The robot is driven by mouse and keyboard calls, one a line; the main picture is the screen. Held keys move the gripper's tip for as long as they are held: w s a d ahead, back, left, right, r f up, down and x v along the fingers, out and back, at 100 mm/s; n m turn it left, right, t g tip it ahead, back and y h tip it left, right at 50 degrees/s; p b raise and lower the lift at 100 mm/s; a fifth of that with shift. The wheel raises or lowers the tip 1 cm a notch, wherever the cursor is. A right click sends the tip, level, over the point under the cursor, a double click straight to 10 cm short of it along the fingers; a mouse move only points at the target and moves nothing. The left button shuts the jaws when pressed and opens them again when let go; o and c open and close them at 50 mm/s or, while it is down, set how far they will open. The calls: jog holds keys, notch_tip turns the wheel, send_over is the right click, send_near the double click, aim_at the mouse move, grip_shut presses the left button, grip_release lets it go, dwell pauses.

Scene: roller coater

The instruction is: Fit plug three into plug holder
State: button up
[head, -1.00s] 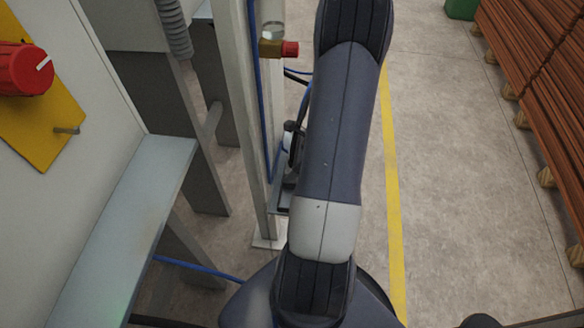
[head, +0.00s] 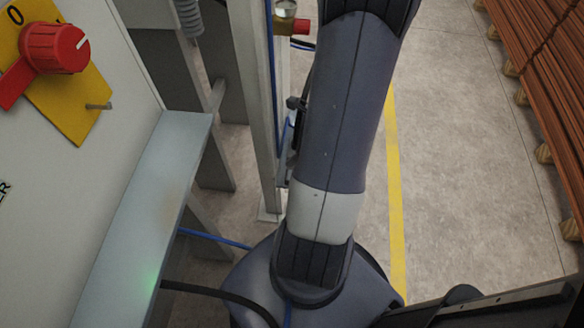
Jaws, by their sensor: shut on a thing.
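My arm stands upright across the middle of the head view, and its outer end leaves the top of the picture. My gripper is not in view. I cannot pick out plug three or the plug holder. A small dark fitting (head: 294,104) on the pale post (head: 257,110) is partly hidden behind my arm, and I cannot tell what it is.
A pale ledge (head: 150,215) runs along the machine at left, below a red rotary switch (head: 55,48) on a yellow plate (head: 75,105). A blue hose (head: 215,239) and a black cable (head: 215,290) run low. Floor by the yellow line (head: 394,190) is clear; brown boards (head: 545,75) lie right.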

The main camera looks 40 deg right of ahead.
notch_tip(320, 180, down, 8)
jog(key=shift+f+b, duration=0.1)
jog(key=shift+b, duration=1.1)
jog(key=shift+f, duration=0.1)
jog(key=o, duration=1.2)
jog(key=shift+r, duration=0.2)
jog(key=p+v, duration=0.3)
jog(key=v, duration=0.9)
jog(key=shift+d+p, duration=0.1)
jog(key=shift+p, duration=0.25)
jog(key=shift+f, duration=0.1)
